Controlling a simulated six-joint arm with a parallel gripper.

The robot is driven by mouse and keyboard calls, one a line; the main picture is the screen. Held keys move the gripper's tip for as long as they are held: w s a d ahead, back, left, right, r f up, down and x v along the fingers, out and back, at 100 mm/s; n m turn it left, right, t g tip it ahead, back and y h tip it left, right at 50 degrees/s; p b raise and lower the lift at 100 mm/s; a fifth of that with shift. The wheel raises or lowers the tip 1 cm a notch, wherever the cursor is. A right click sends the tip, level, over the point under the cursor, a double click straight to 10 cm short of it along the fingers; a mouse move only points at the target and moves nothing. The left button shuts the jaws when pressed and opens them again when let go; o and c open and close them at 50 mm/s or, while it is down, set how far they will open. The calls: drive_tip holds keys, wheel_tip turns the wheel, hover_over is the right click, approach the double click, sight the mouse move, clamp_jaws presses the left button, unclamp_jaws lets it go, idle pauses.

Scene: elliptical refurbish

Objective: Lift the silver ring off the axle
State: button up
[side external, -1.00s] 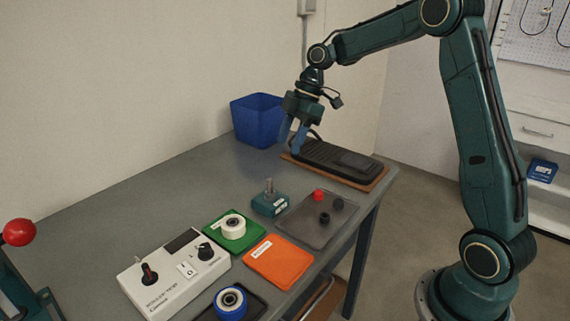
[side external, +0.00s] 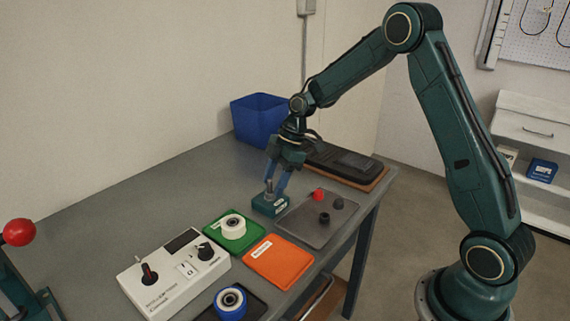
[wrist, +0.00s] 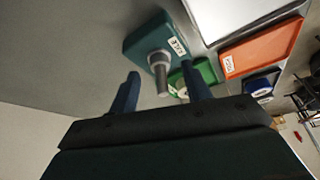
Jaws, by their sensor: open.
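A teal block (side external: 268,206) with a white label stands on the grey table. A grey axle (wrist: 162,84) rises from it. A wider grey collar, which looks like the silver ring (wrist: 158,57), sits around the axle near the block in the wrist view. My gripper (side external: 275,186) is open and points down over the block. In the wrist view, the fingers of my gripper (wrist: 160,90) are spread on either side of the axle with nothing between them but the axle end. In the side view the fingers partly cover the axle, and I cannot tell whether they touch it.
A green tray (side external: 246,245) with a white roller, an orange tray (side external: 278,262) and a grey mat (side external: 307,233) with a red and dark knobs lie close by. A control box (side external: 165,285) stands at front left. A blue bin (side external: 257,121) and black device (side external: 342,160) stand behind.

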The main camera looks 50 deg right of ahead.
drive_tip(key=shift+x, duration=0.85)
drive_tip(key=shift+c, duration=0.5)
drive_tip(key=shift+r, duration=0.1)
clamp_jaws()
